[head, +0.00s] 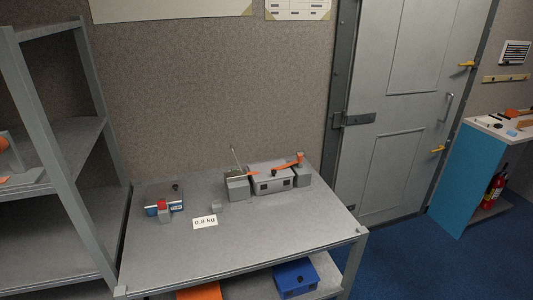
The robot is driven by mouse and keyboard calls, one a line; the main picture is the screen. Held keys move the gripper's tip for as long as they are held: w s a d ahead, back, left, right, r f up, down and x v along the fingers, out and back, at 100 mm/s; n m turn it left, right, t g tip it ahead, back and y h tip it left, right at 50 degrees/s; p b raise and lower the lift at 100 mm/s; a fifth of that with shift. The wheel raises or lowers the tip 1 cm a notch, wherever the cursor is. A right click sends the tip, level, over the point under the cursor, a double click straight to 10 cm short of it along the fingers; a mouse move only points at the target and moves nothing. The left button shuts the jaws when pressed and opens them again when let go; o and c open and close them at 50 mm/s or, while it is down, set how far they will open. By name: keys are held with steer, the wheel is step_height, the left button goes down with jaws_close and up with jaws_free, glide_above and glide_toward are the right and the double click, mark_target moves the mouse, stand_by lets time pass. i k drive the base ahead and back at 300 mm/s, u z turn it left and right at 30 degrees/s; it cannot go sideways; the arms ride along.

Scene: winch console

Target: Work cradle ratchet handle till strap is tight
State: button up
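A grey cradle (272,182) stands toward the back right of the grey metal table. Orange strap pieces (283,165) show along its top, with a dark gap between them. A raised orange end (301,157) sits over the grey block on the right. Strap tension cannot be judged from here. My gripper is not in view.
A white tag (205,222) with a kg reading lies near the table (250,245) middle. A blue-grey box with a red part (163,205) is at left. A shelf rack (60,130) stands left; a closed grey door (405,110) is right. The table front is clear.

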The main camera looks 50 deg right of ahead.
mark_target(232, 148)
steer(key=z, duration=0.65)
steer(key=k, duration=1)
steer(key=u, duration=0.05)
steer(key=i, duration=0.9)
